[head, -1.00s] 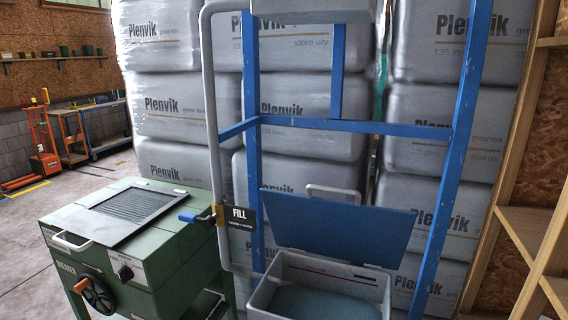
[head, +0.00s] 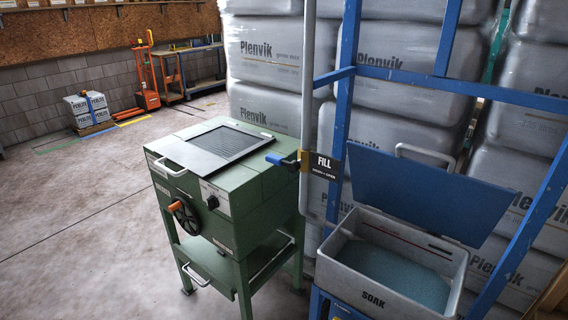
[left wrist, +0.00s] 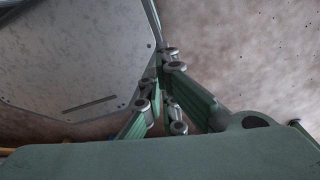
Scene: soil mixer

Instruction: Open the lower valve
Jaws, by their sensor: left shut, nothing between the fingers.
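One valve with a blue lever (head: 282,161) shows in the head view. It sits on the grey pipe (head: 307,110) beside a black FILL sign (head: 325,166), and its lever points left over the mixer's edge. I cannot tell whether this is the lower valve; no second valve is visible. My left gripper (left wrist: 163,78) shows only in the left wrist view, with its green fingers shut and empty over a blurred grey-brown floor. It is apart from the valve. My right gripper is in neither view.
The green mixer (head: 262,213) with a grated lid and orange-knobbed handwheel (head: 184,214) stands left of the pipe. A grey SOAK bin (head: 395,295) with an open blue lid is at right, by a blue frame (head: 343,115).

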